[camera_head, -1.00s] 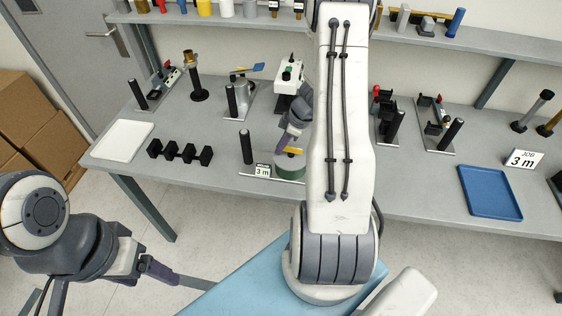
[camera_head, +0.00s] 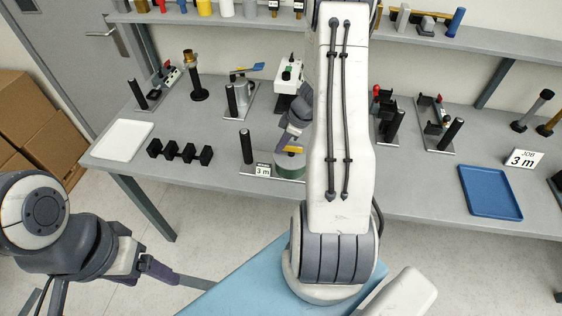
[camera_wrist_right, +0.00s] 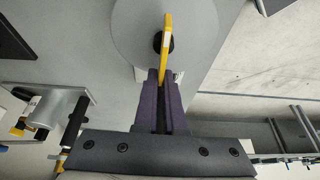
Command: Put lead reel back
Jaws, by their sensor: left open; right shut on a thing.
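The lead reel is a drum with a green side (camera_head: 290,173) and a grey top. It is at the front edge of the bench, partly hidden behind my right arm. In the right wrist view its grey round face (camera_wrist_right: 135,30) carries a yellow bar (camera_wrist_right: 167,35). My right gripper (camera_head: 292,146) is over the reel, and its dark fingers (camera_wrist_right: 161,74) are shut on the yellow bar. Whether the reel touches the base under it cannot be told. My left gripper (camera_head: 178,279) is low at the left, away from the bench, open and empty.
A "3 m" tag (camera_head: 263,170) and a black post (camera_head: 246,146) stand left of the reel. Black blocks (camera_head: 180,152) and a white tray (camera_head: 122,140) are further left. A blue tray (camera_head: 490,192) and a "JOB 3 m" sign (camera_head: 522,159) are at the right.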

